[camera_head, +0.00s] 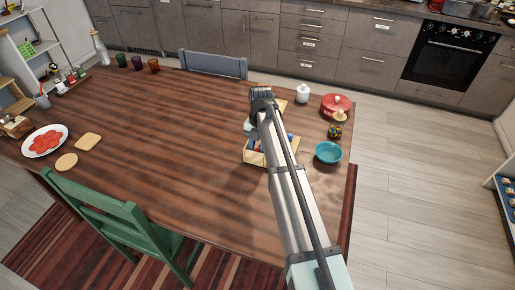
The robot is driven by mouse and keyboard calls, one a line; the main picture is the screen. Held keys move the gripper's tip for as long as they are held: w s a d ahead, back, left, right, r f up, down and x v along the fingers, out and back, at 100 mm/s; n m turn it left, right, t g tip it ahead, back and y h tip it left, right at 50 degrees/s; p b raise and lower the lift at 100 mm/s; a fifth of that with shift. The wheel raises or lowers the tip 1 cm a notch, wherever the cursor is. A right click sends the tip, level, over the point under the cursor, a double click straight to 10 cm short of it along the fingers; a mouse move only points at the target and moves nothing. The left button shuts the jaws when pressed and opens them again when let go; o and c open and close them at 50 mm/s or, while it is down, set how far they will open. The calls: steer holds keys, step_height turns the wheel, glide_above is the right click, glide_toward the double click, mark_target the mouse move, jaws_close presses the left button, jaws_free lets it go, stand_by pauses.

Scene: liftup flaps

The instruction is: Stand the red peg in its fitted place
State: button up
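My arm reaches up from the lower right over the table, and its dark joint (262,96) is at the top. My gripper's fingers are hidden or too small to make out, so I cannot tell if they are open or shut. A light wooden box (254,158) stands on the table under my arm, partly covered by it. Small coloured pieces, some blue and some red, show in or at the box beside the arm. I cannot single out the red peg or its fitted place.
A teal bowl (328,152), a red lidded pot (336,104) and a white jar (303,93) stand right of my arm. A plate with red slices (45,141) is far left. The middle of the table (175,130) is clear. A green chair (115,220) stands at the front.

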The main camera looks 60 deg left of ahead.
step_height(320, 180, up, 12)
steer(key=w+a, duration=0.1)
steer(key=shift+w+a+f, duration=0.15)
steer(key=shift+f, duration=0.1)
stand_by(0.5)
